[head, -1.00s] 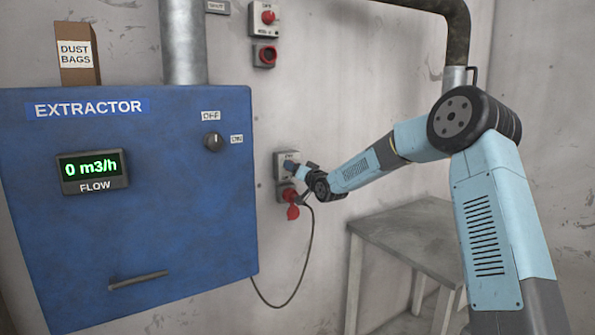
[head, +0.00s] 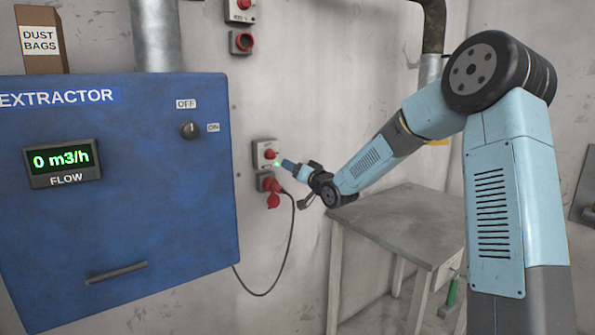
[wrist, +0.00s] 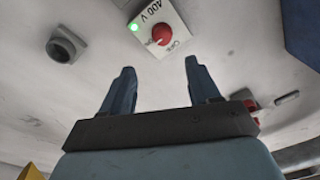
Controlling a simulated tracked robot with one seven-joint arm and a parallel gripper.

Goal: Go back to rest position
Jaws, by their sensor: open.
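My gripper (head: 287,164) is in front of the wall, just right of a grey switch box (head: 262,147) with a red knob (head: 270,154). A green light (head: 277,164) is lit on that box. In the wrist view my gripper (wrist: 160,67) has its two fingers spread with nothing between them. The red knob (wrist: 163,35) and green light (wrist: 134,27) lie beyond the fingertips, apart from them. My arm reaches out from the right, bent at the elbow.
A red plug (head: 272,200) with a hanging cable sits in the socket below the switch box. The blue extractor cabinet (head: 120,230) stands left, its display reading 0 m3/h. A grey table (head: 400,222) stands below my forearm. Another red switch (head: 242,42) is higher on the wall.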

